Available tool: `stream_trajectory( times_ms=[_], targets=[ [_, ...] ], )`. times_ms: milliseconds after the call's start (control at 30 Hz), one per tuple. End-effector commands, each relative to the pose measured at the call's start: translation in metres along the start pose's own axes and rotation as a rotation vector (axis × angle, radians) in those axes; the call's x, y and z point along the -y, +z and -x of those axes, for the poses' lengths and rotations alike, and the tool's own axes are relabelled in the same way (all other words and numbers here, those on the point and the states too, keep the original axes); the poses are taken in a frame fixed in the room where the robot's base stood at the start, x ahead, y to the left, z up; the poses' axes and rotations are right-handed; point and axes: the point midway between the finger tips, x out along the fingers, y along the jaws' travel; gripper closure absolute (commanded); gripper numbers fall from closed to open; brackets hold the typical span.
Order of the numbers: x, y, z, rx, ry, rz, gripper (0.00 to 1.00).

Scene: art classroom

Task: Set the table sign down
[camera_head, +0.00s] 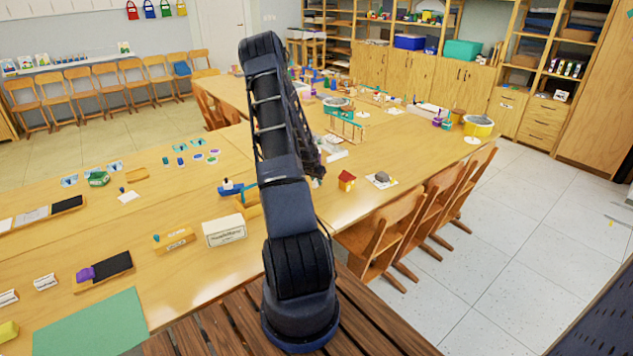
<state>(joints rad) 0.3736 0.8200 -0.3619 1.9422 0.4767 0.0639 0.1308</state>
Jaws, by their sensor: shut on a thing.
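My arm rises in the middle of the view and bends down behind itself toward the long wooden table (205,205). The dark end of my gripper (316,171) shows just right of the arm, low over the table. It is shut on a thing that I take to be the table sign. My arm hides most of the hold, and I cannot make out the sign's shape or whether it touches the table. A white block with dark lettering (224,231) stands on the table left of my arm.
A small red-roofed house (347,181) and a grey lump on a white sheet (381,180) lie right of my gripper. A blue toy boat (231,188) is to the left. Wooden chairs (385,235) line the right edge. Bare tabletop shows around (150,210).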

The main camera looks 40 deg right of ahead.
Motion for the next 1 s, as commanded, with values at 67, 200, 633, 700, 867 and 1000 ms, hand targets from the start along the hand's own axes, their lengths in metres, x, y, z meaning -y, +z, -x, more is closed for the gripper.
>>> stream_trajectory(
  times_ms=[67,200,633,700,867,1000],
  targets=[
    [0.0,0.001,-0.002,0.0,0.0,0.0,1.0],
    [0.0,0.001,-0.002,0.0,0.0,0.0,0.59],
    [0.001,-0.001,0.006,0.0,-0.001,0.001,0.59],
    [0.001,-0.001,0.015,-0.001,-0.002,0.001,0.59],
    [0.002,-0.001,0.041,-0.002,-0.002,0.002,0.59],
    [0.001,-0.001,0.067,-0.002,-0.002,0.001,0.59]
  ],
)
